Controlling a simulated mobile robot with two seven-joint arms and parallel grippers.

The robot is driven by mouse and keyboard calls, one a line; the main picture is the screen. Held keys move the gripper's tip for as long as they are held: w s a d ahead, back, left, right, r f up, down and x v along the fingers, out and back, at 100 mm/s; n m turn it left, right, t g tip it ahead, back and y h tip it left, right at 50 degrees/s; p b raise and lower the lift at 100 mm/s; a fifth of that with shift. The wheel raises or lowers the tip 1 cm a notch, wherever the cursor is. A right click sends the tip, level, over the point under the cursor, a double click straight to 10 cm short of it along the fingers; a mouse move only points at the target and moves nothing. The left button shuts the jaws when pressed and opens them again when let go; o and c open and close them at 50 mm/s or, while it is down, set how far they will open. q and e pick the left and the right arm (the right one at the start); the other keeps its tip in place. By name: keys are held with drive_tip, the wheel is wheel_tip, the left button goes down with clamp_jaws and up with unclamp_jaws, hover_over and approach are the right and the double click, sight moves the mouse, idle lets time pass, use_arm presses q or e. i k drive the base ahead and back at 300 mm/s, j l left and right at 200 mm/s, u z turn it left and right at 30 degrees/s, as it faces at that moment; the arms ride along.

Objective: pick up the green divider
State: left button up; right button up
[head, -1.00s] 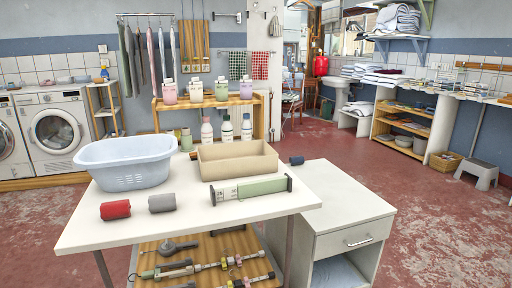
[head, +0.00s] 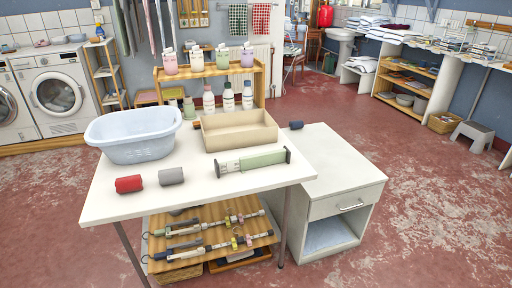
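The green divider (head: 265,160) lies flat on the white table's top, near its front right. It is a long bar with a green right part, a whitish marked left part and dark end plates. It lies just in front of the beige open box and appears apart from it. Nothing is on top of it. Neither of my grippers shows in the head view.
The beige box (head: 240,141) and a pale blue basin (head: 133,140) stand on the white table (head: 205,203). A white drawer cabinet (head: 345,190) adjoins at right. Bare tabletop surrounds the divider's front.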

sight(254, 161)
drive_tip(key=i+z, duration=0.2)
drive_tip(key=i, duration=0.15)
drive_tip(key=i+j+z, duration=0.15)
drive_tip(key=i, duration=0.25)
drive_tip(key=i+j+z, duration=0.2)
drive_tip(key=i, duration=0.15)
